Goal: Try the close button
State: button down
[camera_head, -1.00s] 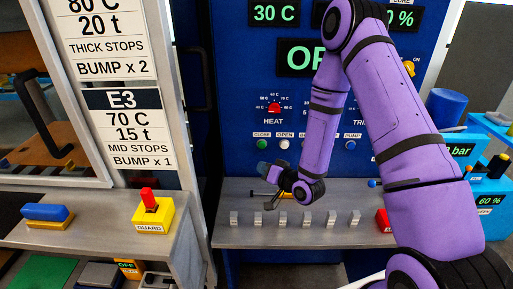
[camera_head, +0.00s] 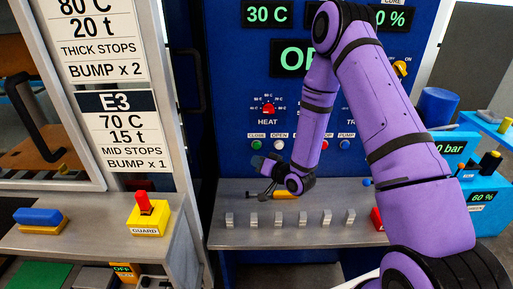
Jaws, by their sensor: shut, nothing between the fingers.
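The green button (camera_head: 257,145) under the CLOSE label is on the blue panel. The white button (camera_head: 278,145) under the OPEN label is to its right. My gripper (camera_head: 262,192) is below the green button, in front of the panel and above the grey shelf. Its fingers are small and dark, and it is shut and empty. A visible gap separates it from the button in the picture, and its depth from the panel is hard to tell. The lower part of my arm hides some of the panel on the right.
Several small grey blocks (camera_head: 278,218) stand in a row on the shelf (camera_head: 350,236). A yellow handle (camera_head: 286,195) lies behind my wrist. A red knob marked HEAT (camera_head: 268,109) is above the buttons. A yellow GUARD box (camera_head: 148,220) with a red switch stands at left.

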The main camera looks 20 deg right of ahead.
jog(key=shift+w+d, duration=0.2)
jog(key=shift+w, duration=0.45)
jog(key=shift+w+d, duration=0.25)
jog(key=shift+w, duration=0.45)
jog(key=shift+w+d, duration=0.2)
jog(key=shift+w, duration=0.45)
jog(key=shift+w+d, duration=0.1)
jog(key=shift+w, duration=0.1)
dwell(0.5)
jog(key=shift+w, duration=0.2)
jog(key=shift+w+d, duration=0.2)
jog(key=shift+w, duration=0.25)
dwell(1.1)
jog(key=shift+s+a, duration=0.3)
jog(key=shift+s, duration=0.55)
jog(key=shift+s, duration=0.1)
jog(key=shift+s+a, duration=0.25)
jog(key=shift+s, duration=0.5)
jog(key=shift+s+a, duration=0.25)
jog(key=shift+s, duration=0.55)
jog(key=shift+s+a, duration=0.25)
jog(key=shift+s, duration=0.5)
jog(key=shift+r, duration=0.1)
